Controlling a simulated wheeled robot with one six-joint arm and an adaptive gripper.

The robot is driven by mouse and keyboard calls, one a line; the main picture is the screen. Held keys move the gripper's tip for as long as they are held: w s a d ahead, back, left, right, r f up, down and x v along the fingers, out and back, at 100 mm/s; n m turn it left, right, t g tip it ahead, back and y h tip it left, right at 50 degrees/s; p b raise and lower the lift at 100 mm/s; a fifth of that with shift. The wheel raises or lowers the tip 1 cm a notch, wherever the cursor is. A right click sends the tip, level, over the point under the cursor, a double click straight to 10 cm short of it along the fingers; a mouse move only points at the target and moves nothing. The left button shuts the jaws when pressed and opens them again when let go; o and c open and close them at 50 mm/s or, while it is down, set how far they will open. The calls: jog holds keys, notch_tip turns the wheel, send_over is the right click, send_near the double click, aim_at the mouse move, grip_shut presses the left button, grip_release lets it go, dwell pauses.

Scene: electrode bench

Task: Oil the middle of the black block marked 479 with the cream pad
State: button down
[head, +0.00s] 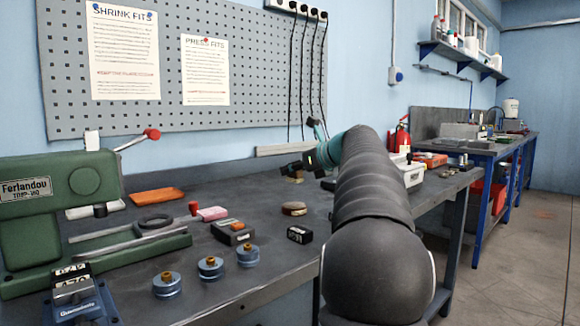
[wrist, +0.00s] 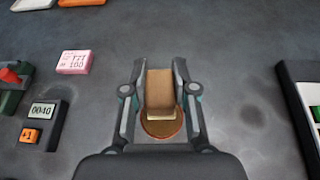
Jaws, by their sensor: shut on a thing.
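My gripper (wrist: 160,102) is shut on the cream pad (wrist: 160,88), a tan-and-cream block between its two fingers. In the head view my gripper (head: 308,163) is over the bench, partly hidden by my arm, with the pad (head: 295,179) below it. The pad looks clear of the bench. A black block (head: 73,284) whose label appears to read 479 sits at the front left, in a blue vise (head: 85,308). Its middle is hard to make out. The block is outside the wrist view, far from my gripper.
A round brown-topped tin (head: 294,208) lies below my gripper. A green press (head: 60,190) stands at left. Several blue-based knobbed pieces (head: 210,267) line the front edge. A black gauge (head: 232,232), a small black block (head: 300,234) and a pink box (head: 211,214) lie between.

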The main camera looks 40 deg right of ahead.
aim_at(292, 204)
jog(key=shift+f+b, duration=2.85)
jog(key=shift+b, duration=0.15)
jog(key=shift+f, duration=0.5)
jog(key=shift+r, duration=0.1)
notch_tip(292, 204, up, 5)
jog(key=p, duration=0.5)
jog(key=shift+r+p, duration=0.7)
jog(key=shift+r, duration=0.2)
